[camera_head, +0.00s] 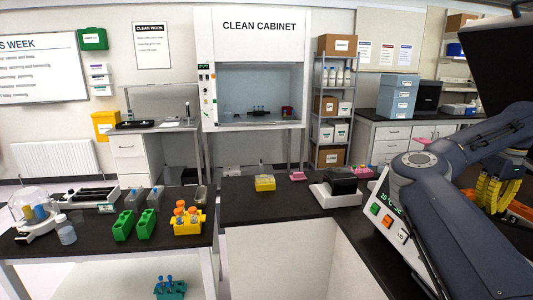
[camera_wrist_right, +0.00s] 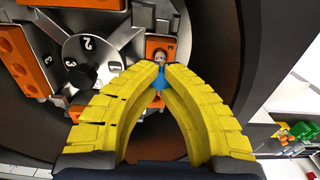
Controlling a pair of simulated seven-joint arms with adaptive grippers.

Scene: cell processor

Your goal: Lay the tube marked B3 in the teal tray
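My right gripper (camera_wrist_right: 160,72) has its yellow fingers drawn together inside a dark round bowl. It is shut on a blue-capped tube (camera_wrist_right: 159,84) beside an orange holder numbered 3 (camera_wrist_right: 160,44). The tube's marking cannot be read. In the head view the right gripper (camera_head: 493,192) is at the far right, over the machine, partly behind my arm. A teal-green tray or rack (camera_head: 172,293) with blue-capped pieces shows low at the bottom left; I cannot tell if it is the named tray. My left gripper is out of view.
The machine's rotor hub (camera_wrist_right: 90,68) and other orange holders (camera_wrist_right: 20,60) surround the fingers. Its raised dark lid (camera_head: 490,50) stands above. Green racks (camera_head: 147,224), a yellow rack (camera_head: 188,228) and a black-topped device (camera_head: 340,182) occupy the benches. The middle bench front is clear.

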